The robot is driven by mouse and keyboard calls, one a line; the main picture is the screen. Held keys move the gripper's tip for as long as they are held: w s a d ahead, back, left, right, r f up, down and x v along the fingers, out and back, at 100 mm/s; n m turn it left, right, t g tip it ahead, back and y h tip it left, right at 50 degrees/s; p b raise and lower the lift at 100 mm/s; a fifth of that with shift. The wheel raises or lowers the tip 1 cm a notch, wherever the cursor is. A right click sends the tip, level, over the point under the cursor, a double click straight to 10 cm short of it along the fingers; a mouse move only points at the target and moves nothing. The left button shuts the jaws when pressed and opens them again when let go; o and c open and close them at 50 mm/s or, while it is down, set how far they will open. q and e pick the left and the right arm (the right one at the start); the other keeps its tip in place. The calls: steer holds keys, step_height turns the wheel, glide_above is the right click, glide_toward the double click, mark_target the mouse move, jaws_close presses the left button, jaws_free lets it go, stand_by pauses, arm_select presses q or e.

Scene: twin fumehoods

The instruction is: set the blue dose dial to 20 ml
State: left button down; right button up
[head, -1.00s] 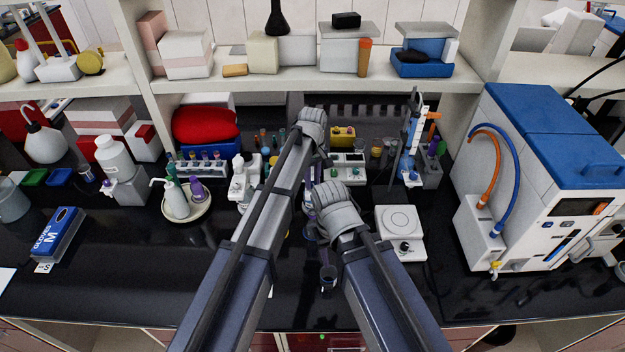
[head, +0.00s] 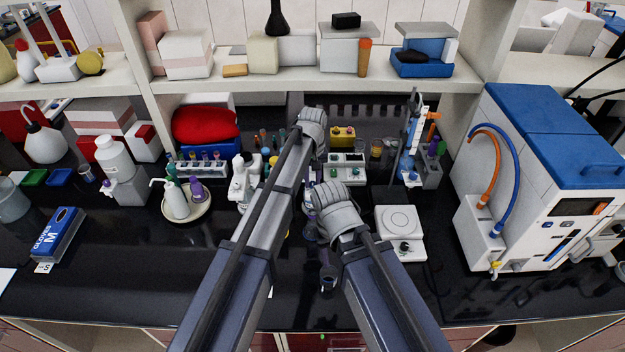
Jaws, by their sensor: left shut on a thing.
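I cannot make out the blue dose dial or its scale; the middle of the bench is mostly covered by my two arms. My left gripper (head: 309,192) is mostly hidden between the arms, below its grey wrist. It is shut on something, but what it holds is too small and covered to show.
A white balance-like device (head: 400,232) is close right, and a large blue-topped machine (head: 553,150) further right. A round tray (head: 187,210) with bottles is left.

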mark_target(313, 183)
arm_select(q)
steer(key=m, duration=0.5)
steer(key=shift+s+m, duration=0.1)
steer(key=shift+m, duration=0.2)
steer(key=m, duration=0.5)
steer(key=shift+m, duration=0.3)
steer(key=shift+d, duration=0.1)
steer(key=c, duration=0.7)
jaws_free()
steer(key=shift+r, duration=0.1)
step_height(313, 183, up, 8)
steer(key=p, duration=0.8)
steer(key=shift+f, duration=0.2)
